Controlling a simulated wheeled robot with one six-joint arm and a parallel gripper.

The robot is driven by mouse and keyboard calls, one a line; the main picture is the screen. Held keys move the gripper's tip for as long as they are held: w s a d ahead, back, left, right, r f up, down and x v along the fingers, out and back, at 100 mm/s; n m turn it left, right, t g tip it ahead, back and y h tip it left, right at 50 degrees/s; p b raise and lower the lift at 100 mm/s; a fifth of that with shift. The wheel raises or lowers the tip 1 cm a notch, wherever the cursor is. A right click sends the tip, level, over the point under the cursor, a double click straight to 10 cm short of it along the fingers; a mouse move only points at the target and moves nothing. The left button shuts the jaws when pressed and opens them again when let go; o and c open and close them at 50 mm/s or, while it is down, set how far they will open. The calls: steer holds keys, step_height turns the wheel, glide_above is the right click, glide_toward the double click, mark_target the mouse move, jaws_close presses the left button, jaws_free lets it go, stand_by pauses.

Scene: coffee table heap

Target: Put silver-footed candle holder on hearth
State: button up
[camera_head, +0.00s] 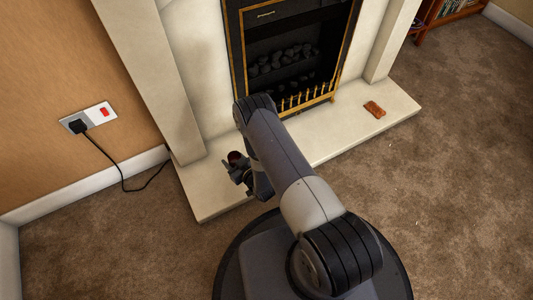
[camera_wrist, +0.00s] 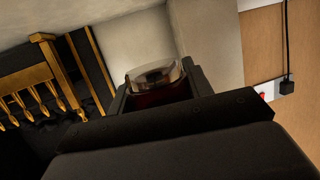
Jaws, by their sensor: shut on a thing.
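The candle holder (camera_wrist: 155,74) is a small glass cup with a clear rim and dark red lower part; its foot is hidden. In the wrist view it sits between the fingers of my gripper (camera_wrist: 158,92), which is shut on it. In the head view the dark red candle holder (camera_head: 235,157) shows at the end of my gripper (camera_head: 236,168), over the left part of the pale stone hearth (camera_head: 207,200). I cannot tell whether the holder touches the hearth.
A fireplace with a brass fender (camera_head: 306,100) and coals stands behind the hearth. A reddish-brown block (camera_head: 374,109) lies on the hearth's right part. A plug with a black cable (camera_head: 110,160) is on the left wall. The hearth between gripper and block is clear.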

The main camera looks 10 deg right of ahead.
step_height(320, 180, down, 10)
steer(key=b, duration=0.5)
steer(key=shift+r, duration=0.1)
steer(key=o, duration=1.1)
steer(key=shift+f, duration=0.2)
steer(key=shift+c, duration=0.2)
